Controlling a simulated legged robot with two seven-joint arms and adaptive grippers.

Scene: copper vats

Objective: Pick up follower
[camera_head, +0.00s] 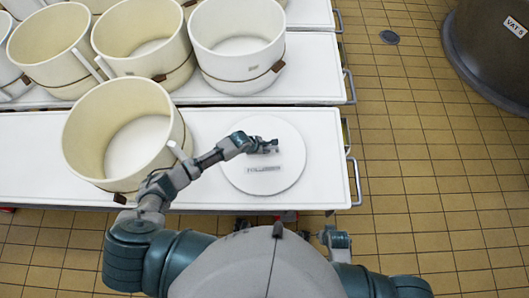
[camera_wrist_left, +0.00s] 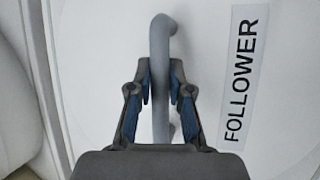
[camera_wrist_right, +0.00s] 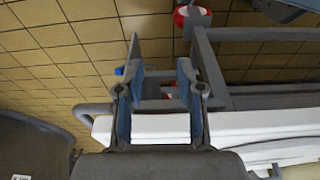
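The follower (camera_head: 287,178) is a round white disc with a FOLLOWER label, on the right end of the nearest white table. Its grey bar handle (camera_wrist_left: 160,60) runs upright through the left wrist view, left of the label (camera_wrist_left: 240,80). My left gripper (camera_head: 270,147) is over the disc at this handle. In the left wrist view its blue-padded fingers (camera_wrist_left: 160,90) stand on both sides of the bar and look closed against it. I cannot tell any gap under the disc. My right gripper (camera_wrist_right: 158,75) is open and empty, low beside a table edge.
A cream vat (camera_head: 122,135) stands left of the disc, close to my left forearm. Several more vats (camera_head: 237,45) stand on the tables behind. The nearest table (camera_head: 325,170) has a metal end rail (camera_head: 355,182). Tiled floor (camera_head: 420,170) is open to the right, with a dark vat (camera_head: 490,50) beyond.

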